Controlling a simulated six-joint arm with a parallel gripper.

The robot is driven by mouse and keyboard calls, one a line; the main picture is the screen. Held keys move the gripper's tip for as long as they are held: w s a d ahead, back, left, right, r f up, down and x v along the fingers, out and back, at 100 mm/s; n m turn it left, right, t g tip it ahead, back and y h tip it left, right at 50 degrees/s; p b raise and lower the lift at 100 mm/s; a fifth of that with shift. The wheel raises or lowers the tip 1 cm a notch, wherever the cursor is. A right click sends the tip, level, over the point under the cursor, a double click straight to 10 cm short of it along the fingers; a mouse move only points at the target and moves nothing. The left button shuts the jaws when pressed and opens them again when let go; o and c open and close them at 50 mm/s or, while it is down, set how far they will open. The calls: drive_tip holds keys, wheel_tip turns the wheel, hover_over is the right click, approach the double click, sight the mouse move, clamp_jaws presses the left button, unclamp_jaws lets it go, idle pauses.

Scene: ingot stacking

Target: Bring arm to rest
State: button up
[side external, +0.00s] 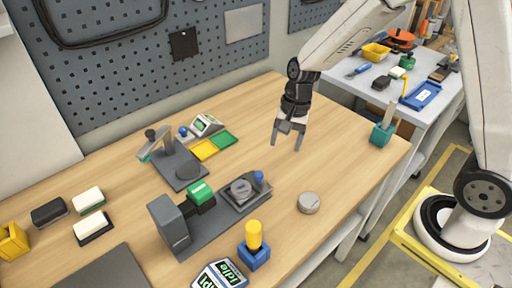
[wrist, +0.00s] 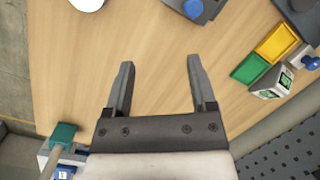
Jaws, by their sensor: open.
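My gripper (side external: 288,142) hangs above the wooden table at its far right part in the side external view. Its two grey fingers point down and stand apart. In the wrist view my gripper (wrist: 157,72) is open, with only bare wood between and beyond the fingers. No ingot can be picked out with certainty. Light-topped and dark blocks (side external: 88,200) lie at the left of the table in the side external view.
A grey fixture (side external: 175,225) with a green block (side external: 200,192) stands mid-table. A round grey disc (side external: 309,202), a yellow-topped blue stand (side external: 254,250) and a teal holder (side external: 381,134) are nearby. Yellow and green pads (side external: 205,150) lie behind. The wood below my gripper is clear.

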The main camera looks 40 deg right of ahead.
drive_tip(key=s+d+r+n+t+h, duration=0.2)
drive_tip(key=s+d+n, duration=0.2)
drive_tip(key=s+n, duration=0.6)
drive_tip(key=shift+r+n+t+h, duration=0.15)
drive_tip(key=shift+n+t+h, duration=0.15)
drive_tip(key=shift+t, duration=0.1)
